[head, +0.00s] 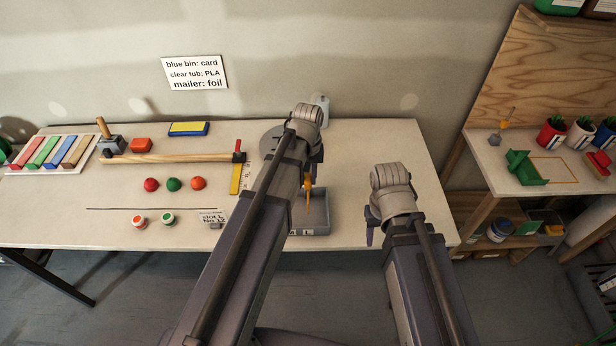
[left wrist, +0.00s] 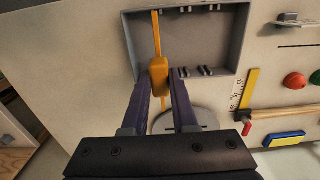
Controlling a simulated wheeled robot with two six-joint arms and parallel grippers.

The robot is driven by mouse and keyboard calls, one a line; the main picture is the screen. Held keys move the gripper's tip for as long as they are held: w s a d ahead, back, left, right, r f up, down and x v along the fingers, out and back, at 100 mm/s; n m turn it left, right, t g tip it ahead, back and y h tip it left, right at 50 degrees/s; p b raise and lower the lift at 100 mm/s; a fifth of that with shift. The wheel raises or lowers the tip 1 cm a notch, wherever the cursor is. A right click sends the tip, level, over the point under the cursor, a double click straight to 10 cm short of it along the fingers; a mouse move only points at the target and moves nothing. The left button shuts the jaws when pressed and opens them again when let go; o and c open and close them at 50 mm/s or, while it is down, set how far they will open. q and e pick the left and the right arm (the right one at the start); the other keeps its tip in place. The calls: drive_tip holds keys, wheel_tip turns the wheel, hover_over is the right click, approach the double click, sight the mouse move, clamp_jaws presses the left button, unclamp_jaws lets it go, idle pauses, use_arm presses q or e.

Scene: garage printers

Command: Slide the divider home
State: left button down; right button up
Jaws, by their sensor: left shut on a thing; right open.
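The divider (head: 308,200) is an orange-yellow plate with a thicker grip (left wrist: 158,72). My left gripper (left wrist: 160,92) is shut on that grip; in the head view the same gripper (head: 312,172) is over the tray. The grey tray (head: 318,230) has pairs of dark slot ribs on two facing walls in the left wrist view (left wrist: 243,50). The divider shows edge-on there, left of the visible ribs, spanning the tray. I cannot tell how deep it sits or whether its edges are in ribs. My right gripper (head: 371,228) is open, apart from the tray at its right.
A card reading slot L, No 12 (head: 212,216) lies left of the tray. A yellow square (head: 236,178), a wooden-handled tool (head: 170,158), coloured balls (head: 174,184) and a xylophone-like set (head: 50,152) lie further left. The table's right end (head: 415,150) is clear.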

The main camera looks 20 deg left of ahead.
sight(308, 187)
use_arm(q)
drive_tip(key=shift+f+b, duration=2.8)
drive_tip(key=shift+f, duration=0.1)
drive_tip(key=shift+f+b, duration=2.85)
drive_tip(key=shift+f, duration=0.05)
drive_tip(key=c, duration=0.6)
unclamp_jaws()
drive_tip(key=shift+r, duration=0.1)
wheel_tip(308, 187, up, 8)
drive_tip(key=p, duration=0.8)
drive_tip(key=shift+s+d+f, duration=0.15)
drive_tip(key=shift+s+f, duration=0.05)
drive_tip(key=s+d+m, duration=0.2)
drive_tip(key=s+d, duration=0.1)
drive_tip(key=s, duration=0.1)
drive_tip(key=s+d+f+m+b, duration=0.1)
drive_tip(key=s+d+m, duration=0.1)
drive_tip(key=s, duration=0.3)
drive_tip(key=s+d+m+y+b, duration=0.1)
drive_tip(key=s+d+m, duration=0.2)
drive_tip(key=s+d, duration=0.2)
drive_tip(key=shift+f, duration=0.3)
